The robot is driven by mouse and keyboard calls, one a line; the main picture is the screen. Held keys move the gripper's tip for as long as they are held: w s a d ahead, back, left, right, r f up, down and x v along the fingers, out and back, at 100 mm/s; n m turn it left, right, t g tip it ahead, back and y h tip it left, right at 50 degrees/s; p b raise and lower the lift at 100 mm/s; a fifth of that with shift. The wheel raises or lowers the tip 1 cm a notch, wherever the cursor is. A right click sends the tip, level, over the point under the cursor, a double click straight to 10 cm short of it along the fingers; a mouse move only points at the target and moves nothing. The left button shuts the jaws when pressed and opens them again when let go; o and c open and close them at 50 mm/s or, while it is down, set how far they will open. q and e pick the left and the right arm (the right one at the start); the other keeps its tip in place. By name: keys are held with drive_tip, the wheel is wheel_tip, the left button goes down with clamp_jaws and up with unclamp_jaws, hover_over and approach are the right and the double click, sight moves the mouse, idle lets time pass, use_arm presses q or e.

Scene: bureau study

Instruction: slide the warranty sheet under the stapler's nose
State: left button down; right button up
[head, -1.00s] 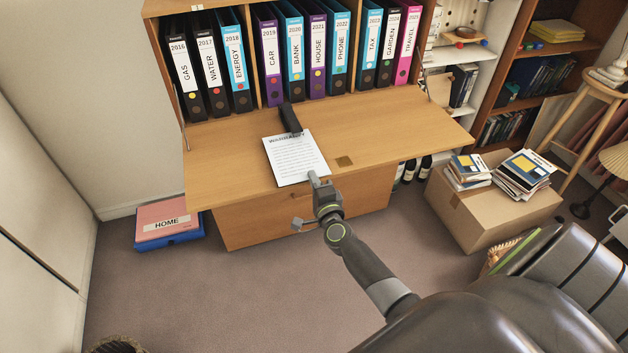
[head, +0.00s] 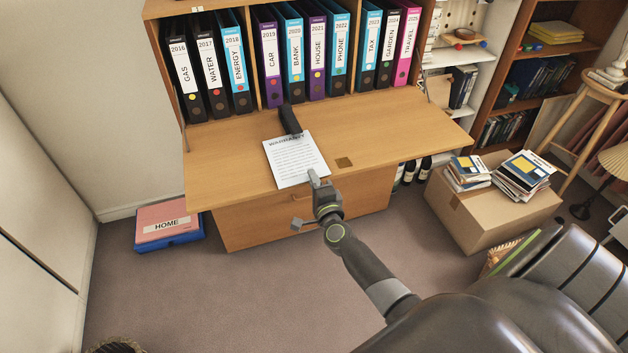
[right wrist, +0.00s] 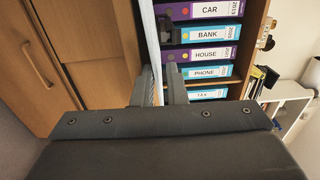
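The warranty sheet (head: 296,162) is a white printed page lying near the front of the wooden desk flap. The black stapler (head: 287,117) stands at its far edge, nose towards the sheet. The nose overlaps the sheet's top edge in the picture; I cannot tell whether the paper is under it. My right gripper (head: 314,178) is at the sheet's near right edge. In the right wrist view the sheet (right wrist: 151,40) shows almost edge-on between the two fingers (right wrist: 159,88), which are closed on it. My left gripper is out of view.
Ring binders (head: 297,55) stand in a row behind the desk flap (head: 395,122). A cardboard box (head: 490,213) with books is at right, and a HOME folder (head: 167,222) is on the floor at left.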

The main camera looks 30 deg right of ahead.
drive_tip(key=shift+s+f, duration=0.2)
drive_tip(key=shift+f, duration=0.3)
drive_tip(key=shift+c, duration=0.9)
drive_tip(key=o, duration=0.5)
drive_tip(key=shift+a, duration=0.1)
drive_tip(key=shift+s, duration=0.15)
drive_tip(key=v, duration=0.7)
drive_tip(key=shift+r, duration=0.25)
drive_tip(key=shift+s+a, duration=0.1)
drive_tip(key=shift+s, duration=0.05)
